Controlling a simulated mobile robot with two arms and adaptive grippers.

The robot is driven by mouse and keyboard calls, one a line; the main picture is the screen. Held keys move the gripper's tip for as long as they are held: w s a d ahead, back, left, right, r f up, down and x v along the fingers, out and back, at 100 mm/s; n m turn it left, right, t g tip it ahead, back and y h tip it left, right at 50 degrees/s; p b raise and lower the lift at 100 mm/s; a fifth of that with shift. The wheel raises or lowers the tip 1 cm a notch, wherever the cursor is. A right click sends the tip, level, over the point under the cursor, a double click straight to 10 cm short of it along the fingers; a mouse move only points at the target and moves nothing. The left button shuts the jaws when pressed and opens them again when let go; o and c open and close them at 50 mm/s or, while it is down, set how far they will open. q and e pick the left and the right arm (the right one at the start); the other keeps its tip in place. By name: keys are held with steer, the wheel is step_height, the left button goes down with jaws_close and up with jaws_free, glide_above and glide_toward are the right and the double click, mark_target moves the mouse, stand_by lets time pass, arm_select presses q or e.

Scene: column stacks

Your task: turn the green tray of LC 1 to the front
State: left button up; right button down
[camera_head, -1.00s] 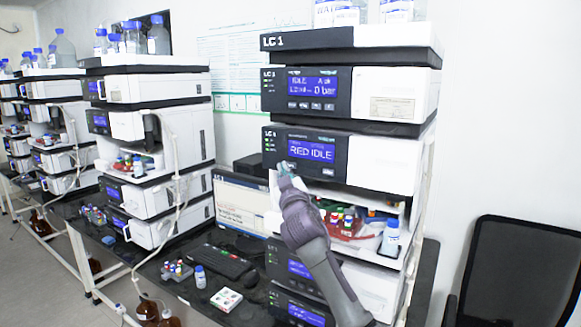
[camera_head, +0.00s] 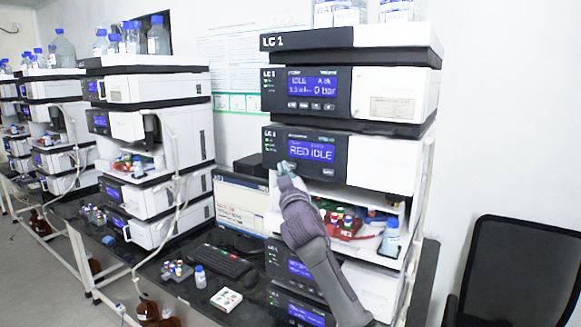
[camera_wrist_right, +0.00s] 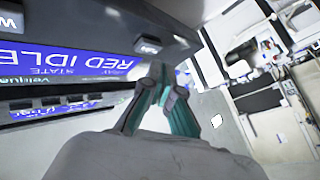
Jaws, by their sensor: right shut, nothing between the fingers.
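The LC 1 sampler module (camera_head: 380,162) has a dark front panel whose blue display (camera_head: 311,151) reads "RED IDLE". The display also shows in the wrist view (camera_wrist_right: 75,62), with a small button (camera_wrist_right: 148,46) on the panel. In the open bay below, a red tray (camera_head: 345,234) with capped vials faces the front. My left gripper is not in view.
A black chair (camera_head: 522,272) is at the right.

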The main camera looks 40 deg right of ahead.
stand_by(0.4)
steer(key=shift+w+d, duration=0.15)
steer(key=shift+d, duration=0.25)
steer(key=shift+w+d, duration=0.15)
steer(key=shift+d, duration=0.25)
stand_by(0.6)
steer(key=shift+a, duration=0.1)
steer(key=shift+s+a, duration=0.3)
steer(key=shift+a, duration=0.35)
steer(key=shift+s+a, duration=0.3)
steer(key=shift+a, duration=0.5)
steer(key=shift+s+a, duration=0.35)
steer(key=shift+a, duration=0.4)
steer(key=shift+s+a, duration=0.3)
steer(key=shift+a, duration=0.5)
stand_by(3.1)
